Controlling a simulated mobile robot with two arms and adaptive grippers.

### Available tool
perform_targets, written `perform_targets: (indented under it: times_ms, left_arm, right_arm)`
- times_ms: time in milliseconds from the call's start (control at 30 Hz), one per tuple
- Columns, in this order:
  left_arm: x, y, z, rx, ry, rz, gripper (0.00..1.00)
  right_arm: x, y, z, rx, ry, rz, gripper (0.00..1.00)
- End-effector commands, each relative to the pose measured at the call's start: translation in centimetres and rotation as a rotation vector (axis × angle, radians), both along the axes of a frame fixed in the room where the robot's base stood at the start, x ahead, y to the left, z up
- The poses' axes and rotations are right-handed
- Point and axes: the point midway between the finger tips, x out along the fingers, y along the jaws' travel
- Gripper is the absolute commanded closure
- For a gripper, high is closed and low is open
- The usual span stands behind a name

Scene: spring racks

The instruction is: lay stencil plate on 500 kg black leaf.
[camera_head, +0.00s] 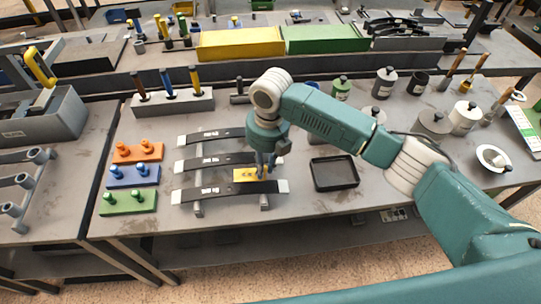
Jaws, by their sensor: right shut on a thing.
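Several dark curved leaves lie across a low rack on the middle table: a far leaf (212,136), a middle leaf (210,161) and a near leaf (222,191). Each has a small white label, too small to read. My right gripper (263,172) points down at the right part of the rack, shut on a yellow stencil plate (246,175). The plate is between the middle and near leaves in the picture, close to the near leaf. I cannot tell if it touches a leaf. My left gripper is not in view.
Orange (138,152), blue (132,176) and green (128,202) peg blocks stand left of the rack. A black tray (334,187) lies to its right. Pots and brushes stand at the right back. A tool holder (172,105) stands behind the rack.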

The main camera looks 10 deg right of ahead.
Motion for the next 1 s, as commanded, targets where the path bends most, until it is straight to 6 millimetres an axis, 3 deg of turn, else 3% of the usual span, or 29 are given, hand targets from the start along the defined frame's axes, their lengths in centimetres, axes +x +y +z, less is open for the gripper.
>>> perform_targets:
  times_ms: [633, 1000]
  left_arm:
    - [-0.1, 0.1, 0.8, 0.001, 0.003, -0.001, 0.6]
    - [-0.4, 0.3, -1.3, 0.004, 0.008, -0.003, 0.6]
  right_arm:
    - [-0.1, 0.3, -0.1, 0.002, 0.0, -0.002, 1.0]
    - [-0.1, 0.3, -3.4, 0.001, 0.001, -0.001, 1.0]
